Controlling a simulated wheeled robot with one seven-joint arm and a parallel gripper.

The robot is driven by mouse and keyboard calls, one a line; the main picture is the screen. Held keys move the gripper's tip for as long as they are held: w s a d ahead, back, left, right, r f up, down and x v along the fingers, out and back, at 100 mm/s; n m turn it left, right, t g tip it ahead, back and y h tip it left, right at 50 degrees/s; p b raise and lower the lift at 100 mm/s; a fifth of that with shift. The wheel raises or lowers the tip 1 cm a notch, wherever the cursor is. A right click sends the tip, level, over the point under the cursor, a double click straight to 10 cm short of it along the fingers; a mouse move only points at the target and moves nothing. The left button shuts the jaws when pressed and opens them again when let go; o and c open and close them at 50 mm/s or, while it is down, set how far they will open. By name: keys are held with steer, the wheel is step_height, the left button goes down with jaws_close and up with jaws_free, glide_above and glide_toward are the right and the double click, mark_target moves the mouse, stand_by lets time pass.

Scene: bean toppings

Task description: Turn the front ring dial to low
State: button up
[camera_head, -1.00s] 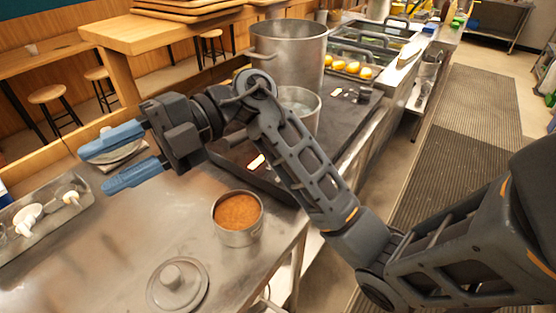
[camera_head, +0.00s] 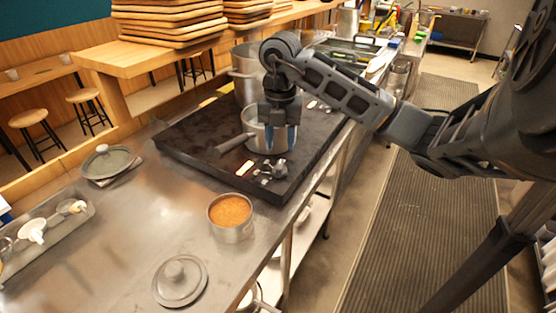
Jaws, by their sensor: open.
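The black cooktop (camera_head: 185,143) sits on the steel counter. Its near front edge carries a cluster of small dark dials (camera_head: 270,172) beside a lit display (camera_head: 245,168). I cannot tell which is the front ring dial, nor its setting. My gripper (camera_head: 280,147) is open and points down, its blue fingers in front of a steel saucepan (camera_head: 256,142) on the cooktop. The fingertips appear just above and behind the dials in the picture. I see no contact with them. The gripper and wrist hide part of the saucepan.
The saucepan handle (camera_head: 235,143) points left. A tall pot (camera_head: 243,75) stands behind. A small pot of orange-brown food (camera_head: 231,215) and a lid (camera_head: 180,280) are on the near counter. Another lid (camera_head: 107,160) lies further left. The counter's middle is clear.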

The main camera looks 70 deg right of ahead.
mark_target(280, 164)
steer(key=shift+f+p, duration=0.45)
steer(key=shift+f, duration=2.75)
steer(key=shift+c, duration=0.4)
jaws_close()
